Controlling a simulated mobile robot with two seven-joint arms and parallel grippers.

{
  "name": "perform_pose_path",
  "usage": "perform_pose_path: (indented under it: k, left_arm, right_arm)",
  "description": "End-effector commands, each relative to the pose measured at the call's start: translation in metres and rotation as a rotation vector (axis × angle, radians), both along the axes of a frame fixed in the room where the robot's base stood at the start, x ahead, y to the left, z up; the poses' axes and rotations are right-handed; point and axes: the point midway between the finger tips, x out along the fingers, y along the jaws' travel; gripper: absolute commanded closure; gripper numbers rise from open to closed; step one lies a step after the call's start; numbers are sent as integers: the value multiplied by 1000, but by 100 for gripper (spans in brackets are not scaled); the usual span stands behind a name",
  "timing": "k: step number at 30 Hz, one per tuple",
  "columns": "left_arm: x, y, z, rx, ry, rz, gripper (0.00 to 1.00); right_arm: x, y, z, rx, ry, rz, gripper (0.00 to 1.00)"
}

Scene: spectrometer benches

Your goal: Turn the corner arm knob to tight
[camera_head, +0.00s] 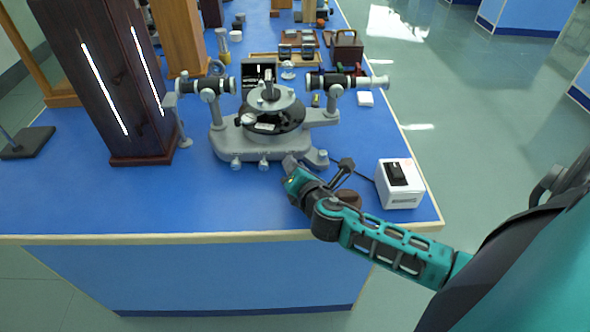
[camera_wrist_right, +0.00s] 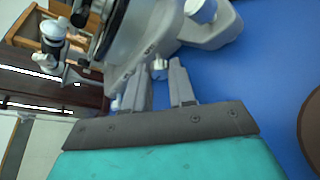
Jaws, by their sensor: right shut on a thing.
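The grey spectrometer (camera_head: 225,135) stands on the blue bench, with a round dark table in its middle and black tubes at left and right. My right gripper (camera_head: 290,164) is low at the front of its base; the fingertips are small and partly hidden there. In the right wrist view, my right gripper (camera_wrist_right: 159,82) has one finger on each side of a small silver knob (camera_wrist_right: 159,69) below the instrument's arm, and is shut on it. I cannot read a tight or loose mark on the knob. My left gripper is not in view.
A white box with a black switch (camera_head: 402,184) stands at the bench's right front corner. A brown round thing (camera_head: 348,198) lies close to my right wrist. A tall dark wooden case (camera_head: 105,80) stands at left. The front left of the blue bench (camera_head: 60,200) is clear.

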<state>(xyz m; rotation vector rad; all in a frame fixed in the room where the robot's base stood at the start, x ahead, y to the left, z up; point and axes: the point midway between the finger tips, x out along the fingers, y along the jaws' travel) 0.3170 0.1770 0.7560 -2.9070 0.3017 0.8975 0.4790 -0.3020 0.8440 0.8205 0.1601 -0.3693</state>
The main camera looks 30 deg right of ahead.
Motion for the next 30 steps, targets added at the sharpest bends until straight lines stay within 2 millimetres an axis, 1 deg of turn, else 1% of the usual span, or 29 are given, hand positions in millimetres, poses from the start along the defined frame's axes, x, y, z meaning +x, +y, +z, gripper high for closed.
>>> perform_pose_path:
  k: [8, 19, 20, 27, 30]
  left_arm:
    - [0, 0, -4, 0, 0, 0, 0]
    - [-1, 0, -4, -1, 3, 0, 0]
    - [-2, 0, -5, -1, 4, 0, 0]
    - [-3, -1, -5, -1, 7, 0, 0]
    - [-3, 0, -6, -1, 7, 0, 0]
  right_arm:
    - [0, -1, 0, 39, -27, -2, 100]
    - [0, -1, 1, 42, -28, -2, 100]
    - [0, -1, 1, 42, -28, -2, 74]
    - [0, -1, 0, 41, -26, -2, 51]
    - [0, -1, 0, 41, -26, -2, 50]
